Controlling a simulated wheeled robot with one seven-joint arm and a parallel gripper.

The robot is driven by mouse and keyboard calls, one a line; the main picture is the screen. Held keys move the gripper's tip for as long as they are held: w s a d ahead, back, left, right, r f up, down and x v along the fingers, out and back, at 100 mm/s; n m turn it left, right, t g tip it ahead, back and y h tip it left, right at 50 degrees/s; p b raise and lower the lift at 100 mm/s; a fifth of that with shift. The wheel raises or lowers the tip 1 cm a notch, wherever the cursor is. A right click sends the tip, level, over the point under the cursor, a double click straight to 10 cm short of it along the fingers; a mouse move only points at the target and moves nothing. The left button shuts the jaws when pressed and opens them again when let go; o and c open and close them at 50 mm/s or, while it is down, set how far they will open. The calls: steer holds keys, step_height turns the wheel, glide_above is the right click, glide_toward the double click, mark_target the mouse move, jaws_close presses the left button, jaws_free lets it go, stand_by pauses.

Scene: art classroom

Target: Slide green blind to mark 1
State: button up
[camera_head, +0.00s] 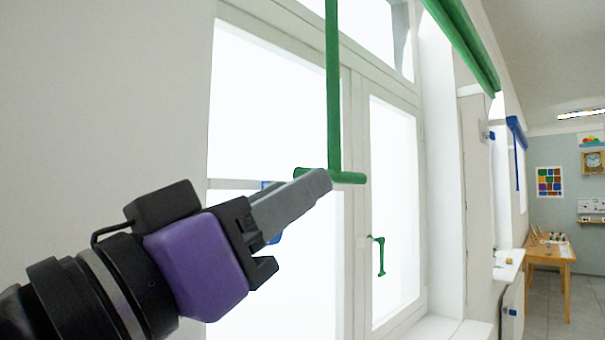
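The green blind (465,42) shows as a long green roll or rail at the top, cut off by the upper edge. A green rod (333,90) hangs in front of the window and ends in a horizontal green T-shaped handle (348,177). My gripper (322,181) comes from the lower left, and its grey fingertips overlap the left half of that handle. The fingers are seen side-on, so I cannot tell whether they grip the handle or are only in front of it. I see no readable mark 1.
A green window handle (379,256) sits on the right window sash. Small blue pieces (275,239) show partly behind my gripper. A blue blind (517,130) hangs farther right. A wooden table (548,252) stands at the back right. The wall and window frame are close to my arm.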

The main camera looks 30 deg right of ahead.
mark_target(329, 166)
steer(key=p+x, duration=0.1)
steer(key=x, duration=0.2)
steer(key=p+x, duration=0.2)
steer(key=x, duration=0.1)
steer(key=shift+d+r, duration=0.3)
steer(key=shift+r, duration=0.1)
steer(key=shift+w+d, duration=0.2)
steer(key=shift+d, duration=0.25)
steer(key=shift+r, duration=0.1)
jaws_close()
steer(key=shift+w+a, duration=0.1)
stand_by(0.6)
